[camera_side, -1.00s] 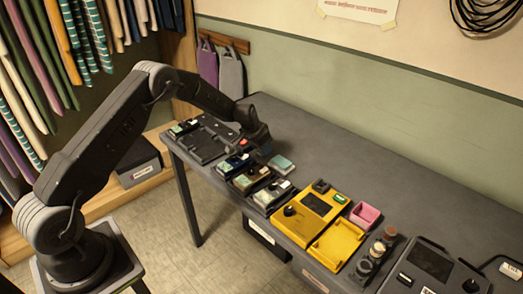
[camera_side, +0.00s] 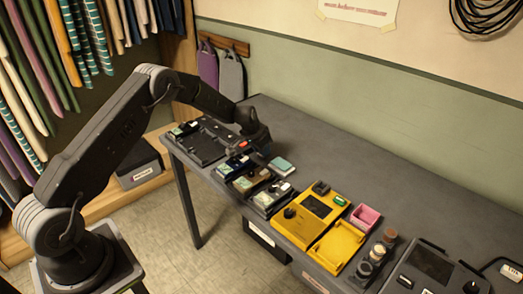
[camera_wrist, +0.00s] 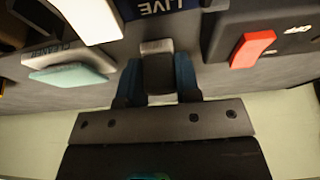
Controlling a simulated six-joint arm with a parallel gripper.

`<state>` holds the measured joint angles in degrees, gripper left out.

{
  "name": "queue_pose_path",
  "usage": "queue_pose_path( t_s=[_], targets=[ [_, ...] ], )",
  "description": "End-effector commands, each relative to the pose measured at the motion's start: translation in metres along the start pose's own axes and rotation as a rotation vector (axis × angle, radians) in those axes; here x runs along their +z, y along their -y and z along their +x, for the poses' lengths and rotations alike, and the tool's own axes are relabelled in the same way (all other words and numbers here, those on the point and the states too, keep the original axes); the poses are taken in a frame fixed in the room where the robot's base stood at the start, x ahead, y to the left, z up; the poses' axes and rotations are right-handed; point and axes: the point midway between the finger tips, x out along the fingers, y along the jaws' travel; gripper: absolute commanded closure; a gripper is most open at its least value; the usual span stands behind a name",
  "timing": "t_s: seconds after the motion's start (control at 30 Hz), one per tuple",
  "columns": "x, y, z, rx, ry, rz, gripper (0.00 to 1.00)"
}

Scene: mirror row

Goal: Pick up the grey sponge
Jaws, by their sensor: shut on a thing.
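The grey sponge (camera_wrist: 158,72) shows in the wrist view as a small grey block between the two dark blue fingers of my gripper (camera_wrist: 158,85). The fingers are shut on its two sides. In the side view my gripper (camera_side: 263,150) is low over the back part of the table, near the row of small boxes. The sponge cannot be made out there, as the gripper hides it. I cannot tell whether it touches the table.
A mint pad (camera_side: 283,166) lies close to the gripper; it is also in the wrist view (camera_wrist: 72,76). A red block (camera_wrist: 252,48) is at right there. The table's wall side is clear.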

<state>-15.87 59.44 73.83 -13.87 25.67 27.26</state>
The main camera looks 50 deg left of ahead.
Motion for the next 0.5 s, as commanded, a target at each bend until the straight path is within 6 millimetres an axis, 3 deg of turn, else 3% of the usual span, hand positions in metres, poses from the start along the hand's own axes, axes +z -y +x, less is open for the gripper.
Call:
queue_pose_path(
  t_s=[0.27,0.5],
  targets=[
    [-0.016,0.0,-0.037,-0.001,-0.006,0.0,0.92],
    [0.006,0.043,-0.08,-0.002,-0.002,-0.007,0.92]
  ],
)
